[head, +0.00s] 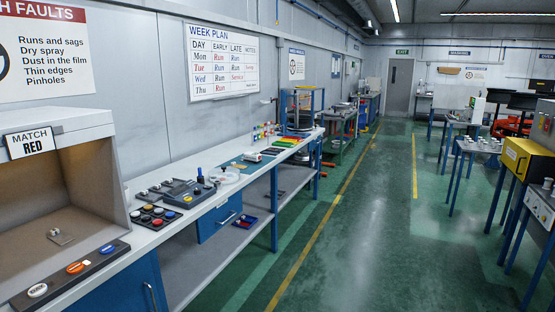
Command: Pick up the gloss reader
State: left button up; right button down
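A small pale device with a reddish mark (252,156) lies on a teal mat on the long white bench, a little past the middle of the view. It may be the gloss reader, but it is too small to tell for sure. Neither of my grippers is in view, and nothing is seen touching these things.
A light booth (60,120) marked "MATCH RED" stands at the near left. A dark tray of coloured caps (152,216) and a clear round dish (224,176) are on the bench (190,228). The green floor aisle (350,230) is clear; blue-legged tables stand right.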

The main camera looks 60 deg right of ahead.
aim_at(252, 157)
jog(key=z, duration=1.65)
jog(key=i+l, duration=0.2)
jog(key=i, duration=0.25)
jog(key=i+l, duration=0.15)
jog(key=i, duration=0.3)
jog(key=i+l+u, duration=0.1)
jog(key=i, duration=0.35)
jog(key=i+l, duration=0.35)
jog(key=i, duration=0.05)
